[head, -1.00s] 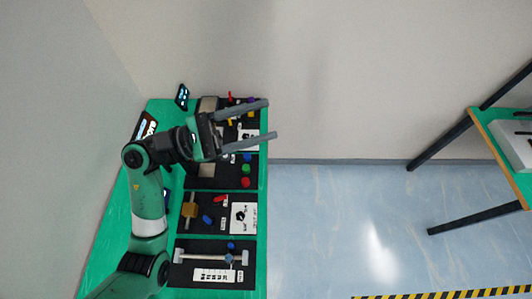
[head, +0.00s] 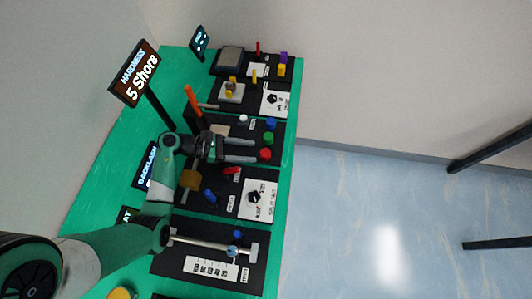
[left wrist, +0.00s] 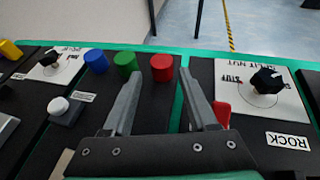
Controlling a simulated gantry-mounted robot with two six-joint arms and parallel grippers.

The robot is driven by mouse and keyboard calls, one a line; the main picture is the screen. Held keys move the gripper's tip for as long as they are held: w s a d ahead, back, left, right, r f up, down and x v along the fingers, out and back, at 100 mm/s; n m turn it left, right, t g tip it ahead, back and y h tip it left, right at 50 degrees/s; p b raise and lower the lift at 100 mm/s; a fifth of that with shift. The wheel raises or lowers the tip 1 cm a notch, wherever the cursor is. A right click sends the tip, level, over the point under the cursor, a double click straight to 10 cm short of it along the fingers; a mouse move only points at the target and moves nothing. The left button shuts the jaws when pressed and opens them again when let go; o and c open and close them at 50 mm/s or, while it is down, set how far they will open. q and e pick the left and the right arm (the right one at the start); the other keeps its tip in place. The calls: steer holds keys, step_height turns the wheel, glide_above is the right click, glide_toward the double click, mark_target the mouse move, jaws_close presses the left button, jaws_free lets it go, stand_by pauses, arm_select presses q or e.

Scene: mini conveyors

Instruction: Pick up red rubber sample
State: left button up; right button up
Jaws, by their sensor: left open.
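The red rubber sample (head: 265,154) is a short red cylinder standing at the front edge of a black station board, at the end of a row with a green sample (head: 267,139) and a blue sample (head: 271,124). My left gripper (head: 254,150) is open and empty, with its fingers pointing at the red sample. In the left wrist view the red sample (left wrist: 162,67) stands upright just beyond the gap between the fingertips (left wrist: 158,80). The green sample (left wrist: 126,64) is close to the left finger. My right gripper is not in view.
A red lever (left wrist: 222,113) on the neighbouring board is right beside the right finger in the wrist view. A white knob (left wrist: 59,105) is to the left. Open floor (head: 390,210) lies beyond the green table's edge.

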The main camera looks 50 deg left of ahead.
mark_target(264, 153)
arm_select(q)
steer(key=shift+w+d+f, duration=0.25)
steer(key=shift+w+d, duration=0.1)
steer(key=shift+w, duration=0.1)
steer(key=shift+w+d+f, duration=0.2)
steer(key=shift+w+f, duration=0.05)
steer(key=b+x, duration=0.1)
steer(key=x, duration=0.3)
steer(key=shift+w+d+b, duration=0.1)
steer(key=shift+d+b, duration=0.05)
steer(key=shift+b, duration=0.15)
jaws_close()
